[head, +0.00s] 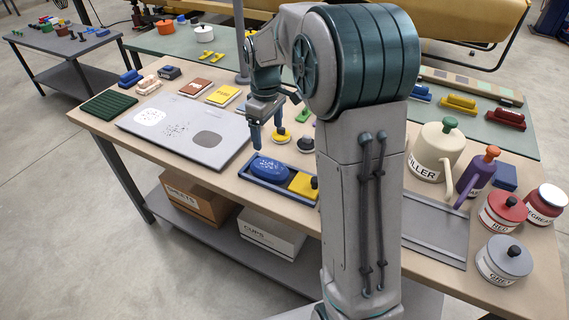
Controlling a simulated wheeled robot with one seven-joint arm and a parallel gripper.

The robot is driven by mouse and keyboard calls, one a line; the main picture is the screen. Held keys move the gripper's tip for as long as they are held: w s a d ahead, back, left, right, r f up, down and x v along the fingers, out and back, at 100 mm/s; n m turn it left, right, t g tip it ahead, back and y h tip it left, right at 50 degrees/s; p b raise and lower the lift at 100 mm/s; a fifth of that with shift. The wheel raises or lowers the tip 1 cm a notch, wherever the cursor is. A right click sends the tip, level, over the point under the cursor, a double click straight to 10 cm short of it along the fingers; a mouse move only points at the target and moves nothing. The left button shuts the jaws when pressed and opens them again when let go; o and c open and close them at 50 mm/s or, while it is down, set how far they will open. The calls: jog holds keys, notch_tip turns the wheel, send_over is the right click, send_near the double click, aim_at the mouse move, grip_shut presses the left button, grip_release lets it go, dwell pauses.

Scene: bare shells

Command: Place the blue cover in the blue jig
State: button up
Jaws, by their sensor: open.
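A blue jig (285,193), a shallow tray, lies near the front edge of the table. A blue oval cover (269,169) with white specks sits in its left part; I cannot tell whether it is fully seated. A yellow block (303,184) fills the right part, with a dark knob by its right end. My gripper (267,138) points down just above and behind the blue cover. Its fingers are apart, with nothing seen between them. My arm hides the table right of the jig.
A grey board (185,132) with pale and grey patches lies left of the jig.

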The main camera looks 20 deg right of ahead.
jog(key=s+r+m+t, duration=0.2)
jog(key=s+m, duration=0.6)
jog(key=s, duration=1.8)
jog(key=shift+r+m+t, duration=0.4)
